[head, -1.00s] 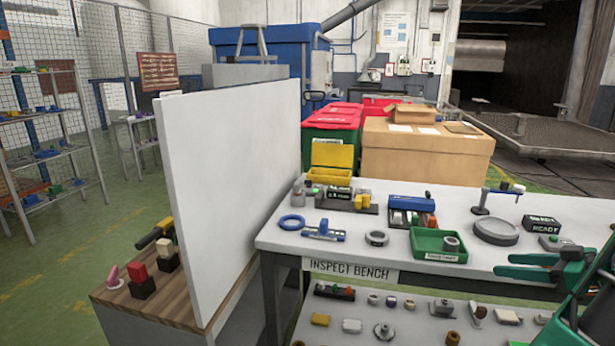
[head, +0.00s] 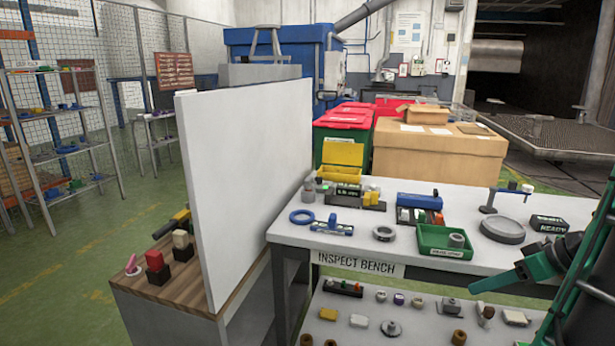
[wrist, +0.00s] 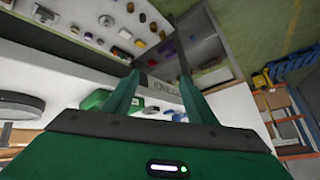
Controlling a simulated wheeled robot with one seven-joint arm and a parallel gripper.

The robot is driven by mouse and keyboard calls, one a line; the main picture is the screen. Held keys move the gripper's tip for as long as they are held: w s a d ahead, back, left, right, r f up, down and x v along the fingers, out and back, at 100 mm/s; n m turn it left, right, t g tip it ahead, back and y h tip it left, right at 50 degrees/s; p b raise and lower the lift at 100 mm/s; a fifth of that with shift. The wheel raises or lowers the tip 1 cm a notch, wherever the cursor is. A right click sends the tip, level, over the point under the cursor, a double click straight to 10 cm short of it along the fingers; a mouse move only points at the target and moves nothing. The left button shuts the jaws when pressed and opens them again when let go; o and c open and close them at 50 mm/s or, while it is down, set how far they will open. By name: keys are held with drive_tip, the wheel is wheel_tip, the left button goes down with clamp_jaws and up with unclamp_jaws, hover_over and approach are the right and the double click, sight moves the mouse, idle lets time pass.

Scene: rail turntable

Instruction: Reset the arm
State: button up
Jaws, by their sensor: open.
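My gripper (head: 482,284) is green and reaches in from the right edge of the head view, over the front right part of the inspect bench (head: 420,262). In the wrist view my gripper (wrist: 158,82) shows its two green fingers spread apart with nothing held between them. Beyond the fingers the wrist view shows the bench and its lower shelf at a steep tilt. My arm hides part of the bench's right end in the head view.
On the bench are a green tray (head: 425,250), a blue ring (head: 302,217) and a round grey disc (head: 503,230). Small parts lie on the lower shelf (head: 350,334). A tall white panel (head: 250,180) stands left of the bench on a wooden-topped cabinet (head: 160,282). Green floor is open at far left.

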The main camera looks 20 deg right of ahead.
drive_tip(key=s+a+r+m+g+h, duration=0.3)
drive_tip(key=s+a+m+g, duration=0.4)
drive_tip(key=s+a, duration=0.5)
drive_tip(key=shift+s+a+m+h, duration=0.15)
drive_tip(key=shift+a+m+h, duration=0.25)
drive_tip(key=shift+a, duration=0.9)
